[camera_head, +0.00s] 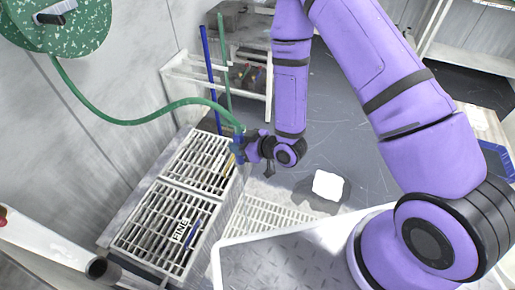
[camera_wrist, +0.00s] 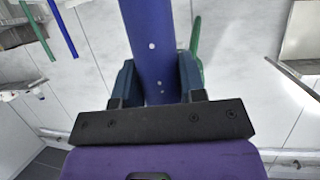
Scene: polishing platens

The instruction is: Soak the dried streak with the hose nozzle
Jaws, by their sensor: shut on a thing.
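My gripper (camera_head: 239,146) is shut on the blue hose nozzle (camera_wrist: 152,45), above the far end of the grated bench. In the wrist view the nozzle stands between the two dark blue fingers, with small white dots on its face. The green hose (camera_head: 150,117) runs from a speckled green reel (camera_head: 60,22) on the left wall to my gripper, and a piece of it (camera_wrist: 196,50) shows behind the right finger. I cannot make out the dried streak in either view. No water is visible at the nozzle.
The bench has slatted grates (camera_head: 150,235) with a tag reading FINE (camera_head: 181,229) and a blue stick. A white pipe (camera_head: 45,242) juts in at lower left. Blue and green poles (camera_head: 209,75) stand by a white rack (camera_head: 185,80). A white patch (camera_head: 328,186) lies on the open grey floor.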

